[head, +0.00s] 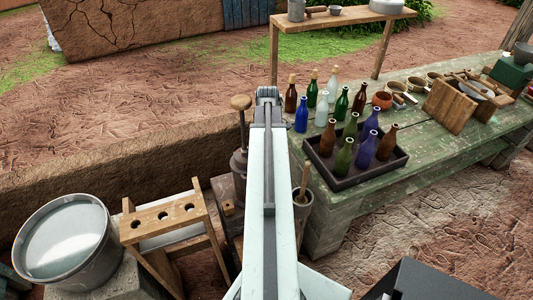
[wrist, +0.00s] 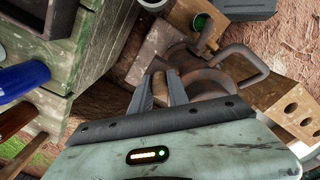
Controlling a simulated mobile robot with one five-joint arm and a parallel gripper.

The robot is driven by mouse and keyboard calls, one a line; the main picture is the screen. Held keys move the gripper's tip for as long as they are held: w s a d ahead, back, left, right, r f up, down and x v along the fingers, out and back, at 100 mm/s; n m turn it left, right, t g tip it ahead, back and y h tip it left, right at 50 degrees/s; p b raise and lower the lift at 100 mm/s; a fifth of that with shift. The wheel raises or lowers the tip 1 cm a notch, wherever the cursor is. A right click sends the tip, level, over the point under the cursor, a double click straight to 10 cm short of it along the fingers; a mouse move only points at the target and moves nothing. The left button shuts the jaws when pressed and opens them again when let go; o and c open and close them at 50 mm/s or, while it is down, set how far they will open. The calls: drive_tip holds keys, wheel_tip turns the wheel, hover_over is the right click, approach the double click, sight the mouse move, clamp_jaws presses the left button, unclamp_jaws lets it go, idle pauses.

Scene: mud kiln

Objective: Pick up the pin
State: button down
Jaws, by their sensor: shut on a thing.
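In the wrist view, my gripper (wrist: 163,80) points down, with its two dark fingers close together. A short, brown, rod-like piece, which looks like the pin (wrist: 160,88), sits between the fingers, and they are shut on it. A rusty metal device (wrist: 205,82) with a loop handle lies just beyond and to the right of the fingers. I cannot tell whether the pin touches it. In the head view, my gripper (head: 267,94) is at the far end of my arm, and the pin is hidden there.
A rusty device with a wooden-knobbed rod (head: 240,103) stands left of my arm. A green table (head: 330,208) to the right bears a dark tray (head: 385,178) of bottles and several loose bottles. A wooden rack (head: 165,218) and metal tub (head: 62,240) stand left.

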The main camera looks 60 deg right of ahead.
drive_tip(key=shift+r, duration=0.15)
wheel_tip(320, 180, up, 28)
drive_tip(key=p, duration=2.8)
